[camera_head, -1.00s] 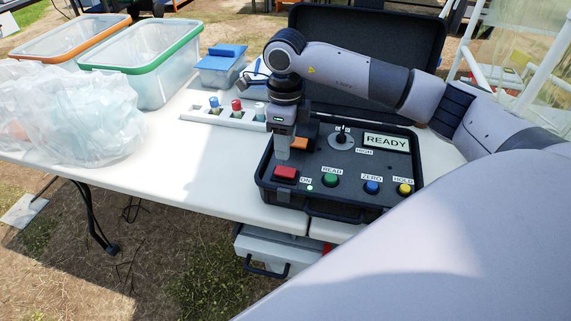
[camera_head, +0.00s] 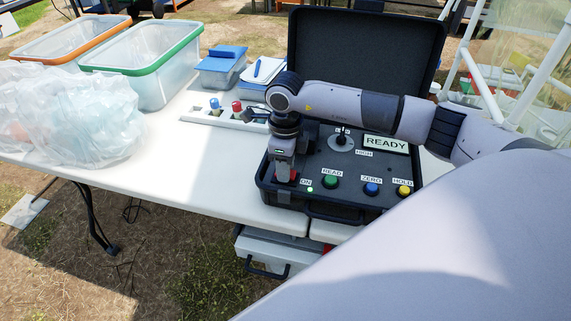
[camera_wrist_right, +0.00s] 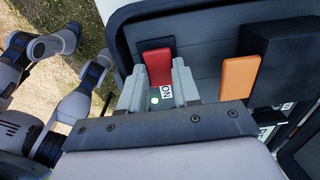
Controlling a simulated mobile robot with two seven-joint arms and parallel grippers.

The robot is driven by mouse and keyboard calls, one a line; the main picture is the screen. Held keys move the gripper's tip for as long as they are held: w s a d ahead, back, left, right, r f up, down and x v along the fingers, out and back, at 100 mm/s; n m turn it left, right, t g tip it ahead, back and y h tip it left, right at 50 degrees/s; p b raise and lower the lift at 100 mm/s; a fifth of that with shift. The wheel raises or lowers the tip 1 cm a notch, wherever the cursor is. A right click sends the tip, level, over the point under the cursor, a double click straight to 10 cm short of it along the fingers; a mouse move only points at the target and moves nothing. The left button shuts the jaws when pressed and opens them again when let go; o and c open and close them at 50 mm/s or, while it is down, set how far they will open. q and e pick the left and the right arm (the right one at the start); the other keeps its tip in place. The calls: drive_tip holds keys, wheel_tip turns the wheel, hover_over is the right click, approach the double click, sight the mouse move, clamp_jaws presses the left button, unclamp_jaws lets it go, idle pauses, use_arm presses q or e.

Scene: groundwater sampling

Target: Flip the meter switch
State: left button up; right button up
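The meter is an open black case (camera_head: 330,207) on the white table, with a READY display (camera_head: 386,144). Its red switch (camera_head: 294,176) is at the panel's left, mostly hidden by my right gripper (camera_head: 284,177). In the right wrist view the red switch (camera_wrist_right: 158,68) shows at the gap between the fingertips of my right gripper (camera_wrist_right: 160,88). The fingers are apart, pointing down at the panel; contact with the switch cannot be told. A lit green lamp (camera_head: 310,190) sits beside the ON label. My left gripper is not seen.
Green (camera_head: 330,181), blue (camera_head: 371,188) and yellow (camera_head: 404,190) buttons line the panel's front. An orange block (camera_wrist_right: 240,75) is close to the fingers. A bottle rack (camera_head: 205,117) and bins stand left; the table's front left is clear.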

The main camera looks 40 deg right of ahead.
drive_tip(key=shift+s+d+f+t+y+b, duration=0.2)
drive_tip(key=shift+t+y+b, duration=0.25)
drive_tip(key=shift+b, duration=0.7)
drive_tip(key=shift+r+t+y, duration=0.15)
drive_tip(key=shift+t+y, duration=0.1)
drive_tip(key=shift+t, duration=0.1)
drive_tip(key=shift+r, duration=0.1)
drive_tip(key=o, duration=0.8)
